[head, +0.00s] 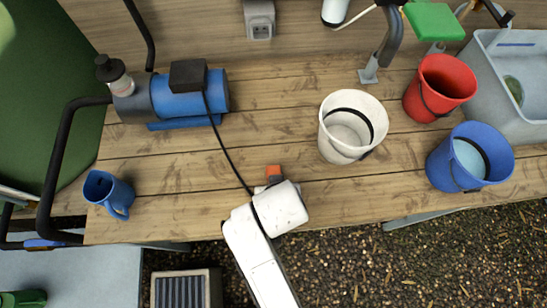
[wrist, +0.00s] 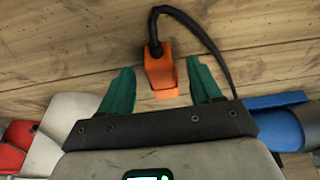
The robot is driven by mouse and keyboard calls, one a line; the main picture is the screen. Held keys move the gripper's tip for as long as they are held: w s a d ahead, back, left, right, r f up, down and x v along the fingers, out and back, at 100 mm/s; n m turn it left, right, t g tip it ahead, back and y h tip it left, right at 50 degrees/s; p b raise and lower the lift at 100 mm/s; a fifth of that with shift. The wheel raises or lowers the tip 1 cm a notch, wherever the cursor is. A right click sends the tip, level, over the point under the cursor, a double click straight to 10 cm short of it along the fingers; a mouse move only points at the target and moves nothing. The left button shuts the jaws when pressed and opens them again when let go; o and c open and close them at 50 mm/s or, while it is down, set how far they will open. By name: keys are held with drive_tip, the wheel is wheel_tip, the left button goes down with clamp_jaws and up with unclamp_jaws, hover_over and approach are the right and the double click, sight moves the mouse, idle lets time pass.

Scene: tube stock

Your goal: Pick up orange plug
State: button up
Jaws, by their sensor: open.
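The orange plug (wrist: 160,72) lies on the wooden bench with a black cable running from its far end, in the wrist view. It also shows in the head view (head: 273,171), just beyond the end of my arm. My gripper (wrist: 162,82) is open, with one green finger on each side of the plug. A gap shows between the plug and each finger. The gripper's height above the bench is hard to tell. In the head view my white wrist hides most of the gripper (head: 270,184).
The black cable (head: 226,150) runs to a blue pump (head: 190,95). A white bucket (head: 330,145), a red bucket (head: 425,95) and a blue bucket (head: 440,165) stand to the right. A blue jug (head: 108,190) is at left. Bench boards (head: 190,170) left of my gripper are clear.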

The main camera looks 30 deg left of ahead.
drive_tip(key=shift+x, duration=1.05)
drive_tip(key=c, duration=1.1)
drive_tip(key=shift+r, duration=0.1)
